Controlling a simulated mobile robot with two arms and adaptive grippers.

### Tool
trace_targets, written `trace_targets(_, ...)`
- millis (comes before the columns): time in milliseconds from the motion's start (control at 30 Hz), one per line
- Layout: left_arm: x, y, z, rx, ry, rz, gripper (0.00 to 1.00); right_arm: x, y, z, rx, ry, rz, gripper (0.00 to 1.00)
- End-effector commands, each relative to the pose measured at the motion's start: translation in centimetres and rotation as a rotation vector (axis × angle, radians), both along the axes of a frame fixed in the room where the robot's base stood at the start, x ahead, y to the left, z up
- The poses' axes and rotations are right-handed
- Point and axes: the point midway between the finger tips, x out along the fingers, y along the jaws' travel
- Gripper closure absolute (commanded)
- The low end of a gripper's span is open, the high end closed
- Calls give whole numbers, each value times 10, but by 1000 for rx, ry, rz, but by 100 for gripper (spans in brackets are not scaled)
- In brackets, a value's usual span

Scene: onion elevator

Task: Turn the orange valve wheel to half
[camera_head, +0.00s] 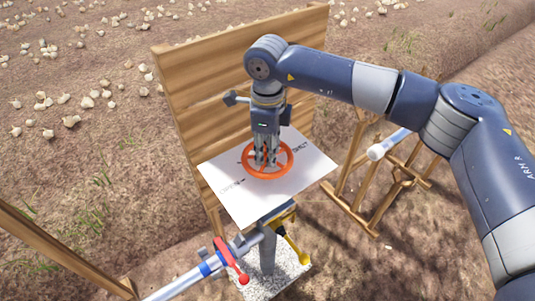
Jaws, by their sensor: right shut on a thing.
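The orange valve wheel (283,170) lies flat above a white sheet (224,181) with dark printed markings, in the middle of the head view. My right gripper (266,163) reaches down into the wheel from above. Its fingers are shut on the wheel, and they hide part of the hub and spokes. The wheel's exact turn against the markings cannot be read. My left gripper is not in view.
A wooden plank panel (190,95) stands behind the sheet. Below are a pipe with a red lever (231,262) and a yellow handle (292,245). A wooden stand (375,205) with a white pipe is at right. Onions lie on the soil at upper left.

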Motion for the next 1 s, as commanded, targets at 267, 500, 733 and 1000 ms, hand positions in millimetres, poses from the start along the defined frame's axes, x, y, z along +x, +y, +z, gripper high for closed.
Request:
trace_targets(267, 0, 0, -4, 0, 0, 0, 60, 1, 0, 1, 2, -2, 33, 99)
trace_targets(500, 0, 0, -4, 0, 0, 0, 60, 1, 0, 2, 3, -3, 32, 99)
trace_targets(733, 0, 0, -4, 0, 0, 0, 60, 1, 0, 1, 2, -2, 32, 66)
trace_targets(1000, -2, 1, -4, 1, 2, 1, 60, 1, 0, 3, 1, -1, 32, 66)
